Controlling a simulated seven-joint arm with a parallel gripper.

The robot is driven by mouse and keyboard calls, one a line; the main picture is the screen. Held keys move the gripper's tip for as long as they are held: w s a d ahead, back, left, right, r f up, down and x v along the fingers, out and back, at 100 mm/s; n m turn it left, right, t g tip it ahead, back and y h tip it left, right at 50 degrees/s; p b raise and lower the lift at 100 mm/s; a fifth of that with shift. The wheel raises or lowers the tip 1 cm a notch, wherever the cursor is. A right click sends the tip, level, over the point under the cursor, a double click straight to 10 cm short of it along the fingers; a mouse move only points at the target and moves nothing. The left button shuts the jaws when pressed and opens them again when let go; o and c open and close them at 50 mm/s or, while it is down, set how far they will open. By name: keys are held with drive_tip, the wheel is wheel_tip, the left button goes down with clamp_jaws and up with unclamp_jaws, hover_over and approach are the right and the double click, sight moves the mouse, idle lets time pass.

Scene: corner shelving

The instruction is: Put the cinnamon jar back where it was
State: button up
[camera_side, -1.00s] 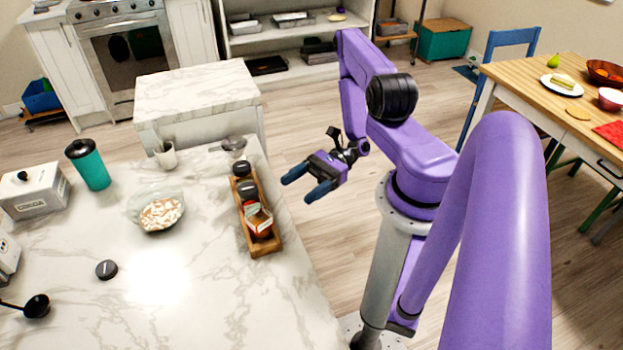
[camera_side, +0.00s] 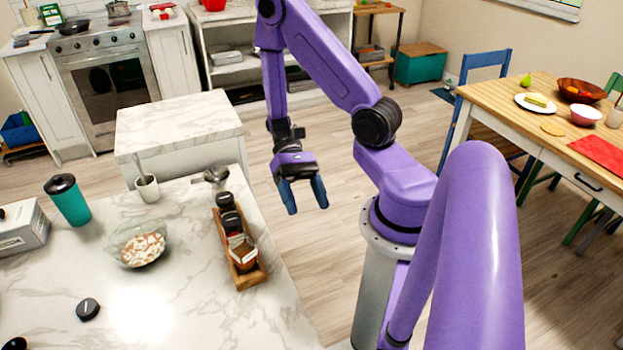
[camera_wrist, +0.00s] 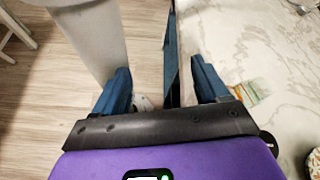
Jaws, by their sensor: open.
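A wooden rack (camera_side: 248,280) stands on the marble counter near its right edge. Jars with dark lids stand in its back part (camera_side: 230,221). A jar with reddish-brown contents and a pale label (camera_side: 242,252) sits at the front of the rack and looks tilted. I cannot read which jar is cinnamon. My gripper (camera_side: 307,206) is open and empty, pointing down beyond the counter's right edge, to the right of the rack and apart from it. Its two blue fingers also show spread in the wrist view (camera_wrist: 162,88).
A marble-topped island (camera_side: 180,122) stands behind. Floor is open right of the counter.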

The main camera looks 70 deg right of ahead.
drive_tip(key=s+a+r+n+t+h, duration=0.2)
drive_tip(key=r+n, duration=0.4)
drive_tip(key=n, duration=0.3)
drive_tip(key=s+a+r+n+t+h, duration=0.2)
drive_tip(key=a+r+n+t+h, duration=0.3)
drive_tip(key=n, duration=0.4)
drive_tip(key=shift+a+r+t+h, duration=0.25)
drive_tip(key=shift+r+t+h, duration=0.45)
drive_tip(key=shift+t+h, duration=0.2)
drive_tip(key=shift+s, duration=0.1)
drive_tip(key=o, duration=0.3)
drive_tip(key=shift+f, duration=0.1)
